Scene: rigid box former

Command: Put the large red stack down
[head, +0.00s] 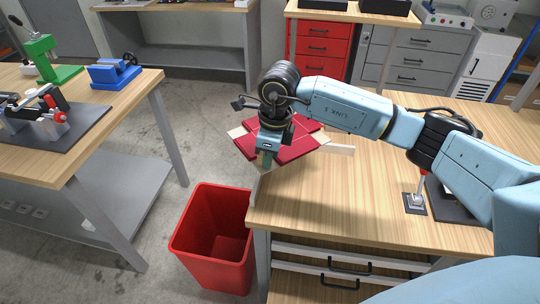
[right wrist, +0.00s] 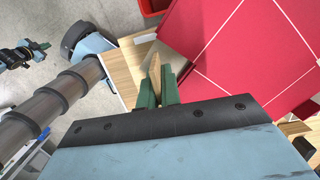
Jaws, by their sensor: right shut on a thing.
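The large red stack (head: 298,152) is made of flat red sheets with pale score lines and pale flaps. It is at the left end of the right-hand wooden table (head: 345,205), and I cannot tell whether it touches the top. My right gripper (head: 265,160) is at the stack's near left side, shut. In the right wrist view the stack (right wrist: 235,45) fills the upper right. The green fingers (right wrist: 157,88) close on a tan edge that looks like part of the stack. What appears to be my left gripper (right wrist: 38,47) is small there, its jaws unclear.
A red bin (head: 212,235) stands on the floor left of the table. A pale strip (head: 338,149) lies just right of the stack. A small metal fixture (head: 415,202) stands farther right. The table's front middle is clear. Another bench (head: 125,88) with tools is at left.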

